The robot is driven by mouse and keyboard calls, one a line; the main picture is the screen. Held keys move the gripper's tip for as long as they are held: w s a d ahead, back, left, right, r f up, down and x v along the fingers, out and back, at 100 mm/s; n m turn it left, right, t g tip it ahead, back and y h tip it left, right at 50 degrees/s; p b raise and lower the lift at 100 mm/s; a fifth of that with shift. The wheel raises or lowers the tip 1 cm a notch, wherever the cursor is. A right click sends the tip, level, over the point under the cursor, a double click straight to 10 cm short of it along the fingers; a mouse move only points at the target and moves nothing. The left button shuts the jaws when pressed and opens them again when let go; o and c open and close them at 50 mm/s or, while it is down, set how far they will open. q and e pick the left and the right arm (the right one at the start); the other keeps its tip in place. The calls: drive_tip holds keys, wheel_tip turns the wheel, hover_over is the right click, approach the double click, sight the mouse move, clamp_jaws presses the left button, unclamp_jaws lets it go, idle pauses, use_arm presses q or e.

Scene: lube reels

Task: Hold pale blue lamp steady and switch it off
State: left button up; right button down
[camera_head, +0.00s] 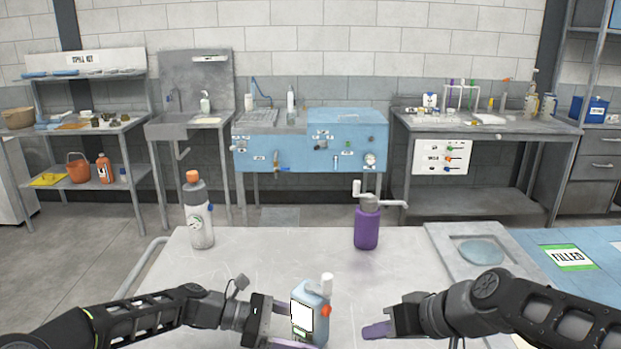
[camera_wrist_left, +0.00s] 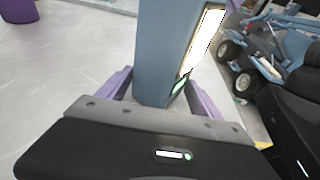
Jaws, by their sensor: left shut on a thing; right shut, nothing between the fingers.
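The pale blue lamp (camera_head: 311,312) stands upright near the front of the grey table, with a lit white panel, a white knob on top and an orange-red button on its right side. My left gripper (camera_head: 290,338) is shut on the lamp's lower body; in the left wrist view its purple fingers (camera_wrist_left: 160,92) lie on either side of the lamp (camera_wrist_left: 165,50). The lit panel also shows there. My right gripper (camera_head: 378,331) is shut and empty, to the right of the lamp and apart from it, its purple fingertips pointing at it.
A white bottle with an orange cap (camera_head: 198,212) and a purple pump bottle (camera_head: 367,222) stand farther back on the table (camera_head: 270,262). A grey tray with a round pale blue disc (camera_head: 481,251) and a "FILLED" label (camera_head: 568,257) lie right. The table's middle is clear.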

use_arm(q)
drive_tip(key=o, duration=1.4)
drive_tip(key=shift+o, duration=0.2)
drive_tip(key=v, duration=1.2)
